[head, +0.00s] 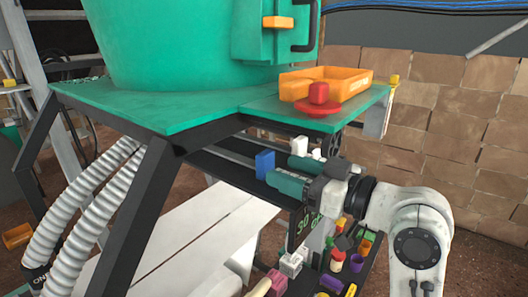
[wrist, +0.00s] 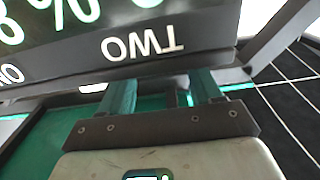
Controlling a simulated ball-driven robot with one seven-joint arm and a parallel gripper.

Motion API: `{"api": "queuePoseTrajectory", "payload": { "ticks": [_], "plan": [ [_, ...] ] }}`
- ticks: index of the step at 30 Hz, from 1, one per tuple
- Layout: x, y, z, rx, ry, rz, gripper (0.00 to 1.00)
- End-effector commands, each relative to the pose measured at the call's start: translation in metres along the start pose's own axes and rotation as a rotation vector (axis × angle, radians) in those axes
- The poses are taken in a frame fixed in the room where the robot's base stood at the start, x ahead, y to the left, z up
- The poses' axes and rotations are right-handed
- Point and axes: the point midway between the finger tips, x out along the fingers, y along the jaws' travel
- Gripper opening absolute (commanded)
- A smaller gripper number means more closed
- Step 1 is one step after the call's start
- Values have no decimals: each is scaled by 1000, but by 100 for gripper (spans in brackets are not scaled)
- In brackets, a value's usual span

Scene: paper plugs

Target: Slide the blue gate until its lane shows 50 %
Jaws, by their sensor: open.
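The blue gate (head: 264,164) is a small upright block on a dark rail under the green tabletop, in the head view. My gripper (head: 285,184) has teal fingers and is just right of and below the gate; I cannot tell whether they touch. In the wrist view my gripper (wrist: 162,92) has its two fingers apart, with no blue gate visible between them. A dark display (head: 304,228) hangs below with green digits, partly covered; its reading is unclear. The display (wrist: 130,30) fills the top of the wrist view upside down, with percent signs and the label TWO.
A green table (head: 170,108) carries an orange tray (head: 350,82) and a red knob (head: 318,94). A white block (head: 299,146) stands behind the gate. Several coloured cups and parts fill a dark tray below. A white board (head: 175,245) lies lower left.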

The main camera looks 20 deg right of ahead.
Motion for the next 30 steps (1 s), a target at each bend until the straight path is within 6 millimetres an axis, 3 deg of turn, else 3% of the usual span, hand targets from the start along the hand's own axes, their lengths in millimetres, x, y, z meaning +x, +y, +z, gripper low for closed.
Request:
{"api": "queuePoseTrajectory", "payload": {
  "ticks": [8,30],
  "plan": [
    [2,0,0,0,0,-1,64],
    [34,0,0,0,0,0,64]
  ]
}}
